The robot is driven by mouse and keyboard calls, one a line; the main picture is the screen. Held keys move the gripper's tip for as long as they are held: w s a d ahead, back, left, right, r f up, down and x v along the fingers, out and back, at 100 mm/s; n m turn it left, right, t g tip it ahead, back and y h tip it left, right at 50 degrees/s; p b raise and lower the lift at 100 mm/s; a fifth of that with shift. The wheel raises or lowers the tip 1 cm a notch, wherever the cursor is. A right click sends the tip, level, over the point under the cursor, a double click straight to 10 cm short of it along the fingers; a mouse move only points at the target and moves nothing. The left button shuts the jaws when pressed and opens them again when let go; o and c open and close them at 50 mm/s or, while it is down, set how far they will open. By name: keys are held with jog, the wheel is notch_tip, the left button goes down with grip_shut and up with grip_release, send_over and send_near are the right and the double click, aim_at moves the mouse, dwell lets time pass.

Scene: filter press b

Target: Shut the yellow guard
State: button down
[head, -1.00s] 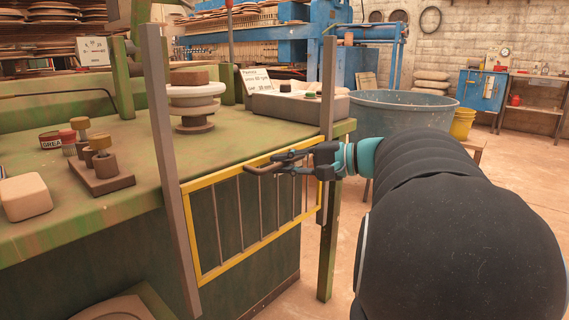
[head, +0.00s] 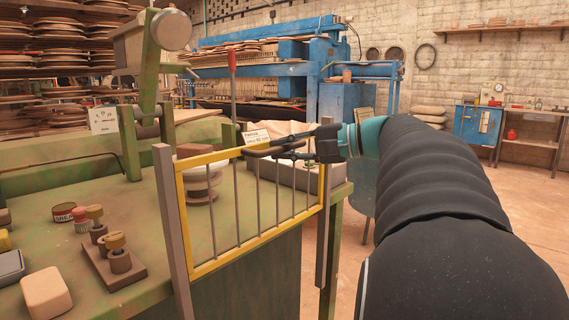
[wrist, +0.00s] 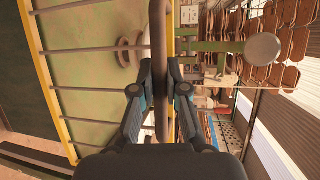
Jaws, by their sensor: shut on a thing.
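The yellow guard (head: 183,218) is a yellow frame with grey upright bars, set between two posts at the front edge of the green bench. It stands raised, its top edge well above the bench top and its lower edge near bench-top height. A dark brown handle (head: 258,153) sticks out at its top rail. My gripper (head: 280,150) is shut on this handle, reaching in from the right. In the wrist view the handle (wrist: 159,50) runs between the two fingers of my gripper (wrist: 160,90), and the yellow frame (wrist: 52,95) shows beside it.
The left post (head: 168,210) and right post (head: 322,255) flank the guard. Open floor lies to the right.

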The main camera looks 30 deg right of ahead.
jog(key=shift+r, duration=1.2)
jog(key=c, duration=1.2)
grip_release()
jog(key=shift+f, duration=0.1)
jog(key=v, duration=1.2)
jog(key=shift+a, duration=0.1)
